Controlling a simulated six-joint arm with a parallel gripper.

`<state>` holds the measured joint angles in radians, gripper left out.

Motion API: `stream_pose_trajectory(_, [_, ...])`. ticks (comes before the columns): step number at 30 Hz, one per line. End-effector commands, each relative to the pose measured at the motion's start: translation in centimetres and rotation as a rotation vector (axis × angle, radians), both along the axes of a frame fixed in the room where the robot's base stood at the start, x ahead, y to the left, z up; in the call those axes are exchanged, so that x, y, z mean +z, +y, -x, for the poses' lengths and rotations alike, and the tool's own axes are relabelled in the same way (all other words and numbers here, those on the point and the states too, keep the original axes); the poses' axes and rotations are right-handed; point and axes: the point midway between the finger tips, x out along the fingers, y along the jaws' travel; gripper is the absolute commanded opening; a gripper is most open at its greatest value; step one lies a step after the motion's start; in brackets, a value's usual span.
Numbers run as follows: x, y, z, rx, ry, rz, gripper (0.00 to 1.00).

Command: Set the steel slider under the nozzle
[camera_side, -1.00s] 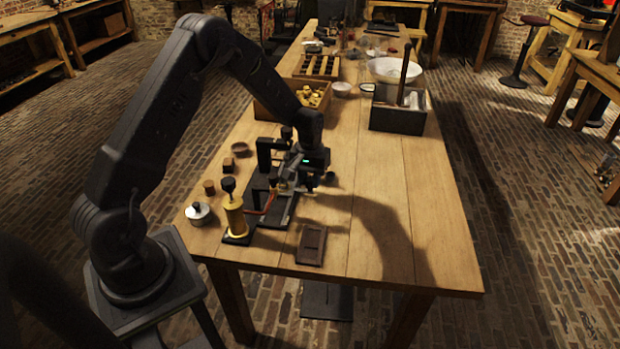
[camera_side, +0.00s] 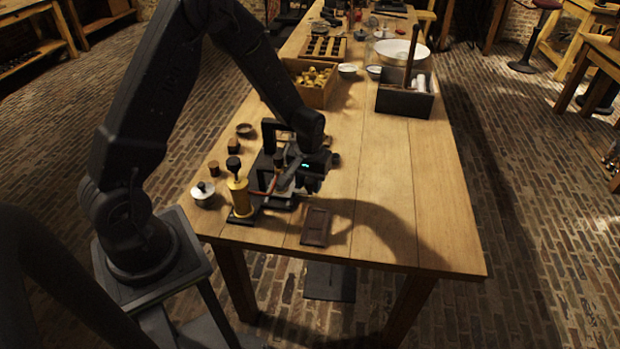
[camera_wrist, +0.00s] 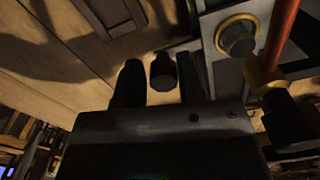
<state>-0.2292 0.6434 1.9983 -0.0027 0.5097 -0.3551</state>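My gripper (camera_side: 311,186) is low over the front end of the black fixture, seen from behind in the side view. In the wrist view its two dark fingers (camera_wrist: 160,85) stand apart, with a dark round knob (camera_wrist: 163,72) between them and gaps showing on both sides. Right of them is a pale grey metal plate (camera_wrist: 216,76), seemingly the steel slider, with a brass ring and grey stud (camera_wrist: 237,39). A copper-red tube (camera_wrist: 284,30) ends in a brass fitting (camera_wrist: 262,80), perhaps the nozzle. My gripper hides much of the fixture in the side view.
A brass pump cylinder (camera_side: 240,198) stands left of my gripper. A dark flat slab (camera_side: 316,227) lies near the front edge. The table's right side (camera_side: 420,200) is clear.

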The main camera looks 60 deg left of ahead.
Motion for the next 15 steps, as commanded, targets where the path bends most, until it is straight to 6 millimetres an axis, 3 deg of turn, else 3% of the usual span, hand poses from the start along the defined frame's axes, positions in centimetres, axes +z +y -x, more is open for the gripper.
stream_pose_trajectory(6, [0.04,0.17,-0.17,0.001,-0.006,-0.002,0.55])
stream_pose_trajectory(15, [0.44,0.27,-0.28,0.002,-0.009,-0.004,0.55])
